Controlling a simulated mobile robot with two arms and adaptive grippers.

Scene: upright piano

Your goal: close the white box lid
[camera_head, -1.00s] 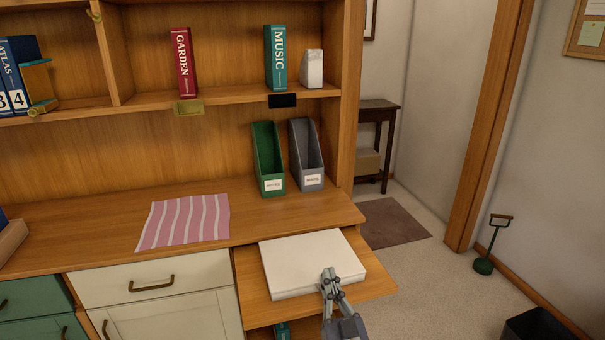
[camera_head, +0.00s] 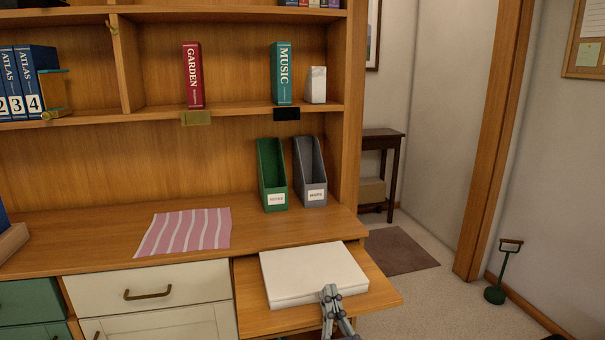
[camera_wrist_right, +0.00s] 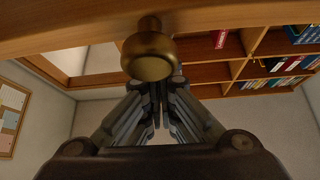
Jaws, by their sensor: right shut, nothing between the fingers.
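A flat white box (camera_head: 312,270) lies on the pull-out wooden board (camera_head: 250,303) of the desk. Its top looks flat and closed in the head view; I cannot make out a separate lid edge. My right gripper (camera_head: 329,291) is shut and empty, at the front edge of the box in the head view. I cannot tell whether it touches the box. In the right wrist view the shut fingers (camera_wrist_right: 158,98) point up towards a brass knob (camera_wrist_right: 148,56) by a wooden edge. The box is not clearly seen there. My left gripper is not in view.
A pink striped cloth (camera_head: 185,232) lies on the desk top (camera_head: 90,238). Green (camera_head: 271,172) and grey (camera_head: 309,170) file holders stand behind the box. A drawer (camera_head: 149,287) is left of the board. Open floor (camera_head: 450,300) lies to the right.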

